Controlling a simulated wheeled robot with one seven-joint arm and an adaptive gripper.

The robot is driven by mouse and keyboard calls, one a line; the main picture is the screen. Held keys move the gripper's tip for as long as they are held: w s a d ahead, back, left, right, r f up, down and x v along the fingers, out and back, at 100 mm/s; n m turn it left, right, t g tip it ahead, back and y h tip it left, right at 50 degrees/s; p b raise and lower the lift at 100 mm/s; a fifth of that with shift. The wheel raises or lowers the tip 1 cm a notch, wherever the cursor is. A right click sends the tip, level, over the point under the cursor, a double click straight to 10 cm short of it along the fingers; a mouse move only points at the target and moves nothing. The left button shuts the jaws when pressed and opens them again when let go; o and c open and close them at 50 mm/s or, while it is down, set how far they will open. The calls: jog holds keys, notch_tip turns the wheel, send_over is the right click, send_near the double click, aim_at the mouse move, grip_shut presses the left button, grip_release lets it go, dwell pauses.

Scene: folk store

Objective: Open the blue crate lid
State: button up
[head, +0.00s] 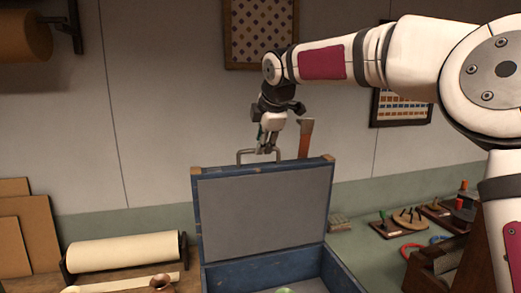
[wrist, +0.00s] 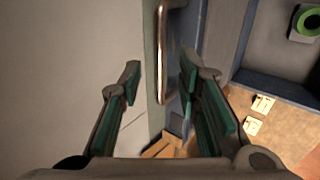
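The blue crate (head: 268,269) stands in the lower middle of the head view. Its lid (head: 265,212) is raised about upright, with the grey inner panel facing me. A metal handle (head: 246,152) rises above the lid's top edge. My gripper (head: 268,143) is at this handle, pointing down. In the wrist view my gripper (wrist: 160,95) has its two green-padded fingers apart. The handle (wrist: 162,45) shows beyond and between them, with no clear grip on it. The crate's near part is cut off by the head frame.
A green round thing (head: 285,291) lies in the crate. An orange-brown handled tool (head: 305,137) stands behind the lid. A paper roll (head: 123,252) lies left, and carving tools (head: 408,218) lie on the right counter. Wall space left of my gripper is clear.

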jog(key=v, duration=0.7)
jog(key=shift+s, duration=0.1)
jog(key=s+d+f+m, duration=0.5)
jog(key=s+d+m, duration=0.1)
jog(key=s, duration=0.6)
jog(key=s+d+f+m+g+h, duration=0.1)
jog(key=s+d+f+m, duration=0.4)
jog(key=s, duration=0.8)
jog(key=s+d+f+m+h, duration=0.1)
jog(key=s+d+f+m, duration=0.4)
jog(key=s+d+m, duration=0.4)
jog(key=s+m, duration=0.1)
jog(key=s, duration=0.3)
jog(key=shift+s+m+g, duration=0.25)
jog(key=shift+m+g, duration=0.05)
jog(key=shift+g, duration=0.1)
